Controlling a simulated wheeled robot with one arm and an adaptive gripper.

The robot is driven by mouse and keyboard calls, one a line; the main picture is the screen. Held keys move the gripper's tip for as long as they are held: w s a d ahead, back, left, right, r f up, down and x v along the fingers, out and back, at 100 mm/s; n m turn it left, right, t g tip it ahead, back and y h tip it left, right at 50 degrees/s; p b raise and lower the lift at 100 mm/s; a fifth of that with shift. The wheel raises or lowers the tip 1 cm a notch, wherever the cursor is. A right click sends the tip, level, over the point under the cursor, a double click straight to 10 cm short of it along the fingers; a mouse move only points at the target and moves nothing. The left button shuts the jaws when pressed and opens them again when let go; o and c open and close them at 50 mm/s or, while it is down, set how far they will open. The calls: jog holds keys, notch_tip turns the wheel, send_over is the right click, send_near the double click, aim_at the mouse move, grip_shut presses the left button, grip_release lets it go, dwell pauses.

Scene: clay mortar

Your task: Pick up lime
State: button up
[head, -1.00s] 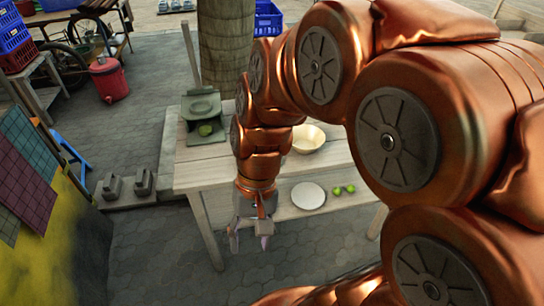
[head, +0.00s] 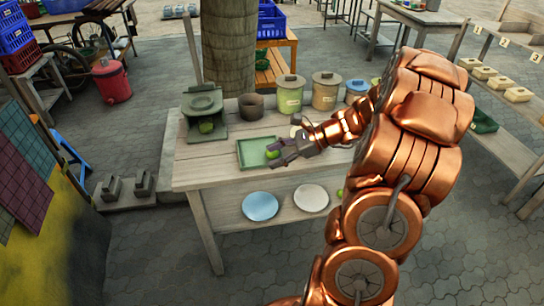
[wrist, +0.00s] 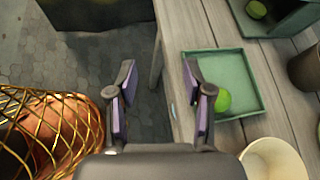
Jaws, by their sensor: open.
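A green lime (head: 272,154) lies in a shallow green tray (head: 246,160) on the wooden table. In the wrist view the lime (wrist: 223,101) sits near the tray's left side, just right of my right finger and outside the jaws. My gripper (head: 277,152) is open and empty, over the tray in the head view. In the wrist view my gripper (wrist: 158,66) has its fingers spread, with the table edge between them. A second lime (head: 206,127) sits in a dark green stand at the table's left; it also shows in the wrist view (wrist: 256,10).
A brown pot (head: 251,107) and lidded canisters (head: 290,95) stand along the table's back. A cream bowl (wrist: 275,158) is close to the tray. On the lower shelf are a blue plate (head: 260,206), a white plate (head: 311,198) and a partly hidden lime (head: 340,192).

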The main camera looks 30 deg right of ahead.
aim_at(275, 153)
jog(key=d+f+m+t, duration=0.1)
jog(key=d+m, duration=0.1)
jog(key=d, duration=0.2)
jog(key=d+f+m+t+h, duration=0.1)
jog(key=d+f, duration=0.1)
jog(key=d, duration=0.2)
jog(key=d+f+m+t, duration=0.1)
jog(key=d+m, duration=0.1)
jog(key=d, duration=0.2)
jog(key=shift+d+f+m+t+h+b, duration=0.1)
jog(key=shift+f+m+t+h+b, duration=0.1)
jog(key=shift+m+t+h+b, duration=0.15)
jog(key=shift+w+d+f, duration=0.1)
jog(key=shift+w+f, duration=0.05)
jog(key=shift+w, duration=0.05)
jog(key=p+x, duration=0.1)
jog(key=x, duration=1)
jog(key=shift+w+f, duration=0.15)
jog(key=shift+w, duration=0.15)
jog(key=shift+c, duration=0.3)
jog(key=c, duration=0.7)
jog(key=shift+c, duration=0.2)
